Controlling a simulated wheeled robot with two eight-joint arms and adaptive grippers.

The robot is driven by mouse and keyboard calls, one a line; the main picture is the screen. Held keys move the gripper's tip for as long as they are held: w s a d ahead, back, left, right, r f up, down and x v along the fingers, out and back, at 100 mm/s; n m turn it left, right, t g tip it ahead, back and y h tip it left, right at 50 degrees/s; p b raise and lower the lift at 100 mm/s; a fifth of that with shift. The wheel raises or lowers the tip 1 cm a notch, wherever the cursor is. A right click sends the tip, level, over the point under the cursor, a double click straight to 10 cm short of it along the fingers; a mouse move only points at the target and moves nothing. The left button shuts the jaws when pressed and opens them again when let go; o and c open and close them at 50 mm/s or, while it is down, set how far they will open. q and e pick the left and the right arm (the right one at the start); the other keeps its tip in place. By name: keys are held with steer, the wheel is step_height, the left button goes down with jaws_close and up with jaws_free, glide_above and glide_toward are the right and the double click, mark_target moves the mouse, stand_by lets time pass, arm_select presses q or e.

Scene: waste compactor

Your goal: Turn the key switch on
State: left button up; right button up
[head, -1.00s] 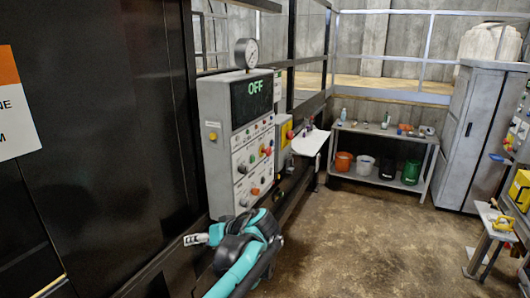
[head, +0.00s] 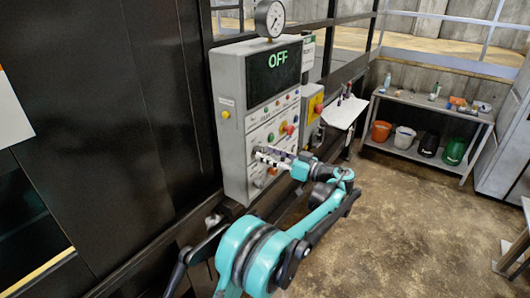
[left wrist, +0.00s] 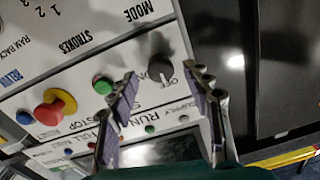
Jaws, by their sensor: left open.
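The key switch (left wrist: 161,70) is a dark round knob on the white panel face, marked OFF and ON, in the left wrist view. My left gripper (head: 262,156) is at the lower left part of the panel in the head view and hides the switch there. In the left wrist view its two fingers are open, one on each side of the knob; I cannot tell whether they touch it. The grey control box (head: 231,92) has a dark display (head: 275,72) that reads OFF in green.
A red mushroom button on a yellow ring (left wrist: 53,107) and a green button (left wrist: 102,85) are on the panel near the fingers. A pressure gauge (head: 270,17) tops the box. The floor beyond is clear.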

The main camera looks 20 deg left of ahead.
arm_select(q)
steer(key=shift+w+a, duration=0.25)
steer(key=shift+a, duration=0.75)
jaws_close()
steer(key=shift+m, duration=0.4)
steer(key=m+b, duration=0.1)
steer(key=m, duration=0.4)
steer(key=shift+w, duration=0.1)
steer(key=m+b, duration=0.1)
steer(key=m, duration=0.5)
steer(key=shift+m, duration=0.3)
